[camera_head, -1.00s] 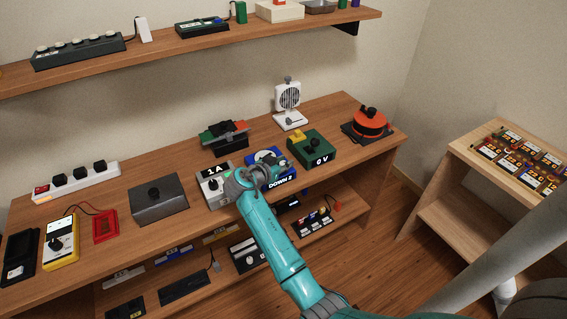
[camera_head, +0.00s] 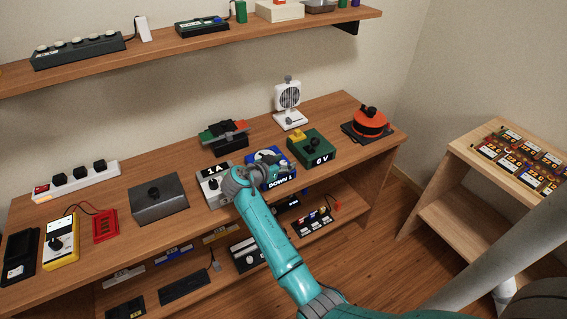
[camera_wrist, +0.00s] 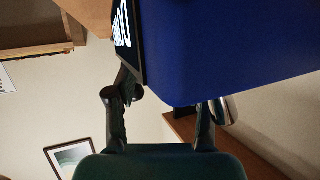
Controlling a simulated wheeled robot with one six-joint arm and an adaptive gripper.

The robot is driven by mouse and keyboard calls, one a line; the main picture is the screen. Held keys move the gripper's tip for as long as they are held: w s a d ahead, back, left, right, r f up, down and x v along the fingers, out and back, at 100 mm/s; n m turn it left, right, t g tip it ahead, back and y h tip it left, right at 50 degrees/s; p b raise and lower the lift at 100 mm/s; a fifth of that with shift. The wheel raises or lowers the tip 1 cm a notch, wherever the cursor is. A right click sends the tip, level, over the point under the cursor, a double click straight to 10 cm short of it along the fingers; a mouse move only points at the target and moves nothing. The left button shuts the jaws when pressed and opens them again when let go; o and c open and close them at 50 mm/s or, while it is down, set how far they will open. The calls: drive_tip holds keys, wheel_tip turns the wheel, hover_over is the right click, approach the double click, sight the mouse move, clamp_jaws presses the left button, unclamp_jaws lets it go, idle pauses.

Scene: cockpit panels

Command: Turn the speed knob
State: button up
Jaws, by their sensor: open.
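A blue box (camera_head: 288,173) with a black label reading "DOWN" and a small digit, apparently 1, stands near the front edge of the workbench. My gripper (camera_head: 264,170) is at this box, overlapping its top in the head view. In the wrist view the blue box (camera_wrist: 230,45) fills the upper right, with its black label (camera_wrist: 122,30) at the left. My gripper (camera_wrist: 172,105) has its two dark fingers apart, close to the box. The box's knob is not visible there, so I cannot tell whether the fingers touch it. No part is clearly marked as the speed knob.
A grey "1 A" box (camera_head: 214,190) is close on the left, and a green "0 V" box (camera_head: 318,152) on the right. A white fan (camera_head: 289,98) and a red-green device (camera_head: 224,134) stand behind. A grey box (camera_head: 158,204) stands farther left.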

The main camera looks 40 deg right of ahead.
drive_tip(key=v, duration=1.2)
idle(0.3)
